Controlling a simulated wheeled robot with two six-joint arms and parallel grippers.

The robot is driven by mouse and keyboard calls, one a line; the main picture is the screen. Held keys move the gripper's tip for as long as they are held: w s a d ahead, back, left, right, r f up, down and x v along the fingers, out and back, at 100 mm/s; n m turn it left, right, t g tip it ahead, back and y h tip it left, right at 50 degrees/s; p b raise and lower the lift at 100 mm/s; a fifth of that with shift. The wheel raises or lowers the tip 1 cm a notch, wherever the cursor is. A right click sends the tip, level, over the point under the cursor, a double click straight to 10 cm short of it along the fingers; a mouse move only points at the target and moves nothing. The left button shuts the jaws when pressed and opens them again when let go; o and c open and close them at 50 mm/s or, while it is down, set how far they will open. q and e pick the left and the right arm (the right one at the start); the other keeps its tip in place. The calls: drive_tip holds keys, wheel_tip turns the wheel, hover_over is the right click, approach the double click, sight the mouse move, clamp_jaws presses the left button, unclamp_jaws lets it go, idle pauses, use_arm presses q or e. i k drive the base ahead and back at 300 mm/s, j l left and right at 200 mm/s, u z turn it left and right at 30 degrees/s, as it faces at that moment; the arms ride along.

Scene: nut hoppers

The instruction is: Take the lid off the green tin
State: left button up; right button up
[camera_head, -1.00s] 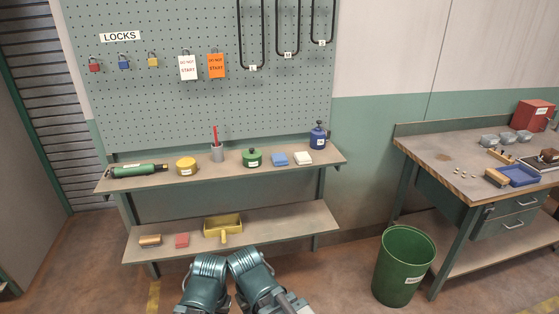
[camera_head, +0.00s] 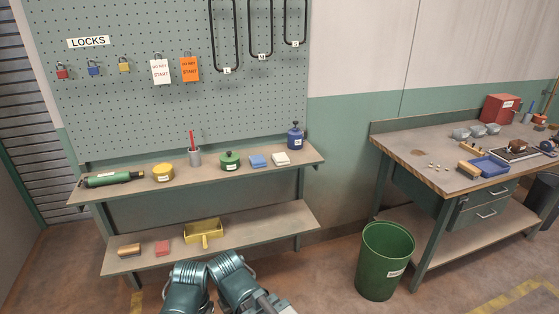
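The green tin (camera_head: 230,161) stands upright on the upper shelf, right of a grey cup with a red pen. Its dark green lid with a small knob is on it, and a white label is on its front. My two arms show at the bottom centre, in front of the lower shelf and well below the tin. Neither gripper's fingers can be made out, so I cannot see whether they hold anything.
The upper shelf (camera_head: 108,195) also bears a yellow tin (camera_head: 163,173), a grey cup (camera_head: 195,158), blue and white cloths and a blue can (camera_head: 295,137). A yellow dustpan (camera_head: 203,231) lies on the lower shelf. A green bin (camera_head: 384,262) and a workbench (camera_head: 415,160) stand to the right.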

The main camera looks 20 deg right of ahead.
sight(229, 156)
drive_tip(key=i+j, duration=0.1)
drive_tip(key=i, duration=0.9)
drive_tip(key=i+j, duration=0.1)
drive_tip(key=i, duration=0.85)
drive_tip(key=z, duration=0.05)
